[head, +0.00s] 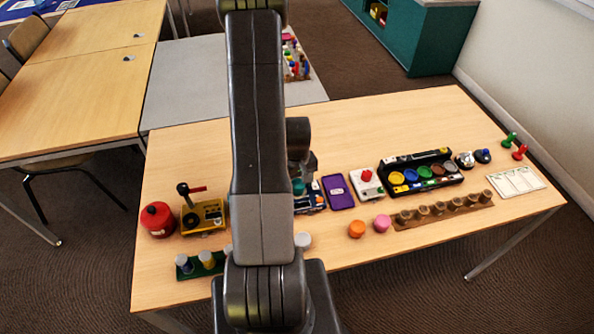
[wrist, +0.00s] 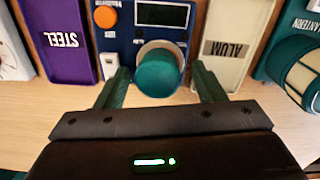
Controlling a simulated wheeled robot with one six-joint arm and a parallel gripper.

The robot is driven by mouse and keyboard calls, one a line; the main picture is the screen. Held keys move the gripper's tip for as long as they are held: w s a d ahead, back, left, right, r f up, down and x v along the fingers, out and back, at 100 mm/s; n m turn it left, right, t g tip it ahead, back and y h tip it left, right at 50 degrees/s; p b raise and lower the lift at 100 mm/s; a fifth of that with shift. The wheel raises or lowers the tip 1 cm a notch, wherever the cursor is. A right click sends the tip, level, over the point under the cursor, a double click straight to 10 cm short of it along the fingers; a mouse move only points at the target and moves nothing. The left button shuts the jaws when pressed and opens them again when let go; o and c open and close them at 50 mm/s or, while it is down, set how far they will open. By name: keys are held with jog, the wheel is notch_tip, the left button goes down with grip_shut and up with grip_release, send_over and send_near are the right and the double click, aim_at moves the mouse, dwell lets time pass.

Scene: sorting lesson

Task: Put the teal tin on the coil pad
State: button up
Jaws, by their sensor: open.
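The teal tin (wrist: 158,74) stands between the open fingers of my gripper (wrist: 160,80) in the wrist view, with a gap on both sides. Behind it a pale round rim, likely the coil pad (wrist: 160,45), shows on the front of a blue instrument (wrist: 122,42). The tin overlaps this pad, and I cannot tell if its base touches it. In the head view the tin (head: 298,187) is a small teal patch beside my arm, at the blue instrument (head: 312,203). My arm hides most of my gripper there.
A purple STEEL tray (wrist: 68,40) is left of the instrument, and a cream ALUM tray (wrist: 232,45) is right of it. A teal lantern (wrist: 298,70) lies beyond. Orange (head: 357,229) and pink (head: 382,223) pieces stand nearby. The table front is mostly clear.

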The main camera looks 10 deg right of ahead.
aim_at(297, 184)
notch_tip(297, 184, up, 12)
jog(key=b, duration=0.1)
dwell(0.5)
jog(key=shift+c, duration=0.4)
